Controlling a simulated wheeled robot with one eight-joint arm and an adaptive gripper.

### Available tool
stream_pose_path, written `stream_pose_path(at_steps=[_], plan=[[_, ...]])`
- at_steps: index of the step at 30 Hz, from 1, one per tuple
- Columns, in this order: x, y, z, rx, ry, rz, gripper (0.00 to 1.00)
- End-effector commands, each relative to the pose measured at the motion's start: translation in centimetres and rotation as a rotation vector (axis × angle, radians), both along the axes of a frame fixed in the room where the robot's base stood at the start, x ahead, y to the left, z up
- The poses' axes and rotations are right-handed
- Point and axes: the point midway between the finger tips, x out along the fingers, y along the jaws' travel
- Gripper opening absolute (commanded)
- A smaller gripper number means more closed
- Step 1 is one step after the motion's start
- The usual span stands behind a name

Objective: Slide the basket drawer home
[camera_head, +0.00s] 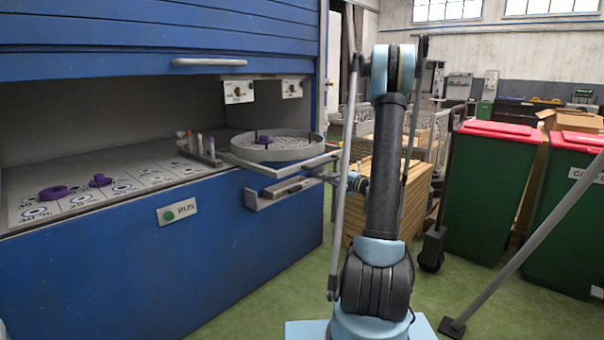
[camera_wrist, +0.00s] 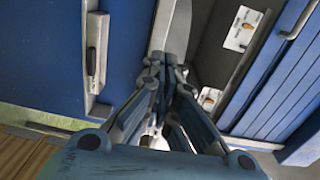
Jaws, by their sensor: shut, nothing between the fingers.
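The basket drawer (camera_head: 322,160) is a pale flat tray that sticks out from the right part of the blue cabinet's work opening. On it stands a round grey basket (camera_head: 285,155) with a mesh floor and a purple-knobbed centre piece (camera_head: 263,139). My gripper (camera_head: 326,176) is at the drawer's outer right end, partly hidden by my own arm. In the wrist view my gripper (camera_wrist: 160,64) is shut and empty, with its fingertips close to the drawer's pale edge (camera_wrist: 161,28). I cannot tell whether they touch.
A small ledge with a handle (camera_head: 285,190) juts from the cabinet front below the drawer. A rack of tubes (camera_head: 205,150) and purple rings (camera_head: 54,192) stand on the worktop. Wooden crates (camera_head: 370,200) and green bins with red lids (camera_head: 487,190) stand to the right.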

Motion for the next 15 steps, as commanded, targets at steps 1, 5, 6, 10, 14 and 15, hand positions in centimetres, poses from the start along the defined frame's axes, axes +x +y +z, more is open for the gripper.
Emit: stream_pose_path(at_steps=[1, 5, 6, 10, 14, 15], plan=[[0.2, -0.2, -0.2, 0.010, -0.003, -0.004, 0.00], [0.5, -0.3, -0.2, 0.023, -0.007, -0.008, 0.00], [0.7, -0.2, -0.2, 0.023, -0.008, -0.007, 0.00], [1.6, 0.8, -0.2, 0.023, -0.007, -0.006, 0.00], [3.1, 2.4, -0.2, 0.023, -0.007, -0.005, 0.00], [3.5, 2.9, -0.2, 0.023, -0.007, -0.004, 0.00]])
